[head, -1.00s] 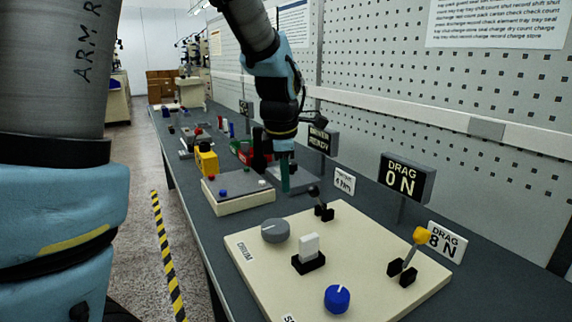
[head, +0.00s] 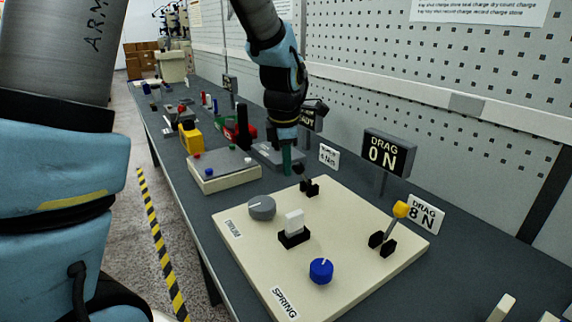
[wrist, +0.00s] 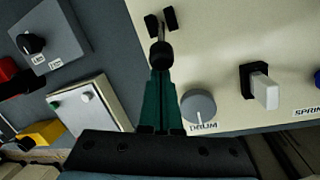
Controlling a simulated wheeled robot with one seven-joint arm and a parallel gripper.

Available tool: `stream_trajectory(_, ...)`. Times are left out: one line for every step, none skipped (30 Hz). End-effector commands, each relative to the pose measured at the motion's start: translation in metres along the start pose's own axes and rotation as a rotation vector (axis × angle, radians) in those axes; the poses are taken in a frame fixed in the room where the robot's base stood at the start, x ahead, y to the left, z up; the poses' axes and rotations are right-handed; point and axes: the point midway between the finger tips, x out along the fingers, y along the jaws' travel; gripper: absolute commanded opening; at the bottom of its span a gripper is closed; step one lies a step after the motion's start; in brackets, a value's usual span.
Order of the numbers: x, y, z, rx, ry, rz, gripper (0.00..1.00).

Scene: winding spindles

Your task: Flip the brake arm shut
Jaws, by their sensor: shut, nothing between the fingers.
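The cream board (head: 350,215) carries two levers. One lever has a black knob (head: 298,169) on a small black bracket at the board's back left corner. The other has a yellow knob (head: 401,209) and leans up from a black bracket beside the "DRAG 8 N" card. No label marks either as the brake arm. My gripper (head: 287,172) points down with its green fingers shut and empty, right by the black-knobbed lever. In the wrist view the fingertips (wrist: 161,78) lie against or just over the black knob (wrist: 162,54); contact is unclear.
The board also holds a grey "DRUM" dial (head: 262,208), a white rocker (head: 293,221) and a blue "SPRING" dial (head: 321,270). A display (head: 388,153) reads "DRAG 0 N". Another panel (head: 224,170) and a yellow block (head: 190,138) stand farther left. The pegboard wall rises behind.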

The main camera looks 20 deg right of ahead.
Motion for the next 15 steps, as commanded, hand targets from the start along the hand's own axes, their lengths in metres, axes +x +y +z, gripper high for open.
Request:
stream_trajectory(-0.0014,0.0006,0.0011,0.002,0.005,-0.002,0.00)
stream_trajectory(-0.0020,0.0009,0.0018,0.004,0.009,-0.004,0.00)
stream_trajectory(-0.0030,0.0012,0.0031,0.006,0.017,-0.008,0.00)
stream_trajectory(-0.0038,0.0015,0.0039,0.007,0.025,-0.012,0.00)
stream_trajectory(-0.0043,0.0018,0.0042,0.007,0.032,-0.016,0.00)
stream_trajectory(-0.0043,0.0024,0.0046,0.008,0.039,-0.019,0.00)
stream_trajectory(-0.0040,0.0027,0.0047,0.009,0.043,-0.020,0.00)
stream_trajectory(-0.0038,0.0028,0.0048,0.009,0.046,-0.021,0.00)
stream_trajectory(-0.0040,0.0030,0.0052,0.010,0.051,-0.024,0.00)
stream_trajectory(-0.0042,0.0031,0.0054,0.011,0.054,-0.026,0.00)
stream_trajectory(-0.0044,0.0032,0.0057,0.012,0.059,-0.028,0.00)
stream_trajectory(-0.0048,0.0034,0.0062,0.013,0.064,-0.031,0.00)
stream_trajectory(-0.0051,0.0036,0.0067,0.013,0.067,-0.032,0.00)
stream_trajectory(-0.0054,0.0039,0.0073,0.014,0.071,-0.034,0.00)
stream_trajectory(-0.0058,0.0043,0.0081,0.015,0.077,-0.036,0.00)
